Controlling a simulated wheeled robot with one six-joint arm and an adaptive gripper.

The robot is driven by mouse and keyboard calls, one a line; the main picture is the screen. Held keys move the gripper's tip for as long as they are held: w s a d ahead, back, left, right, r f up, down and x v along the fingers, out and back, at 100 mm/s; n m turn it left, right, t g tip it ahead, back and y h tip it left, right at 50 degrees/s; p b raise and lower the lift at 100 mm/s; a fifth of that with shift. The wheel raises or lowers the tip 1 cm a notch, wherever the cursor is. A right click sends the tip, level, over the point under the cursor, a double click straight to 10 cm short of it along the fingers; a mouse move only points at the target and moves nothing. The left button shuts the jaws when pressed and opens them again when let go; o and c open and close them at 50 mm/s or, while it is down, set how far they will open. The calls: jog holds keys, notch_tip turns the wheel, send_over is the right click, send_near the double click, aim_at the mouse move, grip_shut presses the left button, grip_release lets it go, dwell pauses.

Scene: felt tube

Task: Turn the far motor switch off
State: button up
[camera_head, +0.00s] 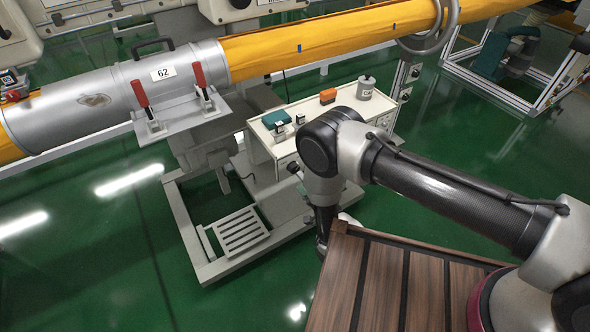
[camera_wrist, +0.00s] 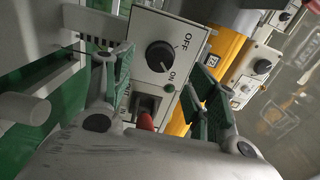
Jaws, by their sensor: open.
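A white switch panel (camera_wrist: 152,62) marked OFF and ON fills the middle of the wrist view. Its round black knob (camera_wrist: 160,55) lies between the two labels; I cannot tell clearly which way it points. My gripper (camera_wrist: 165,88) is open and empty, its green-padded fingers on either side of the panel in the picture, with nothing between the pads. Other boxes with knobs, one with a dark knob (camera_wrist: 262,66), show at the right. I cannot tell from the view which switch is the far motor switch. In the head view my gripper is mostly hidden by my arm.
A red-tipped part (camera_wrist: 145,121) sits below the panel. In the head view a yellow felt tube (camera_head: 330,35) runs through a grey metal sleeve (camera_head: 100,95). A small white cart (camera_head: 265,147) holds an orange block (camera_head: 328,96) and a grey canister (camera_head: 365,88). Green floor is open at lower left.

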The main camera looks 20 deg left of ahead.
aim_at(296, 170)
jog(key=x, duration=0.5)
jog(key=shift+w+a, duration=0.2)
jog(key=c, duration=1.1)
